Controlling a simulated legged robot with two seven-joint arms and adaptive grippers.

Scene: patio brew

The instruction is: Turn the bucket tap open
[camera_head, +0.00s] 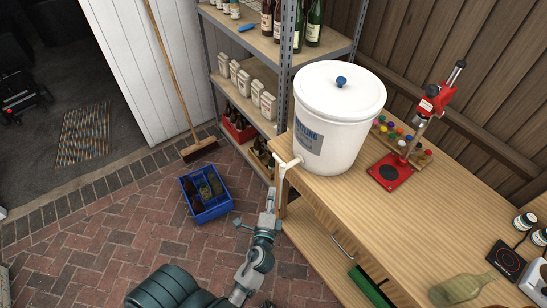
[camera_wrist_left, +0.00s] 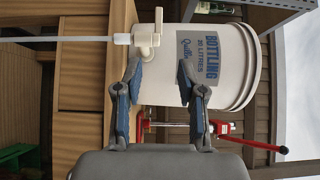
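The white bottling bucket (camera_head: 338,115) stands upright with its lid on at the workbench's left end. Its white tap (camera_head: 287,164) sticks out from the lower side over the bench edge. In the left wrist view, which is turned sideways, the tap (camera_wrist_left: 145,40) shows a small lever (camera_wrist_left: 158,20) and a pale tube running from its spout. My left gripper (camera_head: 270,195) is below the tap and points up toward it. In the wrist view the gripper (camera_wrist_left: 160,78) has its fingers apart with nothing between them; the tap lies just beyond the left fingertip. My right gripper is not in view.
The workbench (camera_head: 430,215) carries a red bottle capper (camera_head: 391,172), colored caps, a lying bottle (camera_head: 462,289) and a small hot plate (camera_head: 505,259). A metal shelf (camera_head: 287,60) stands behind the bucket. A blue crate (camera_head: 206,193) and broom (camera_head: 175,75) are on the brick floor.

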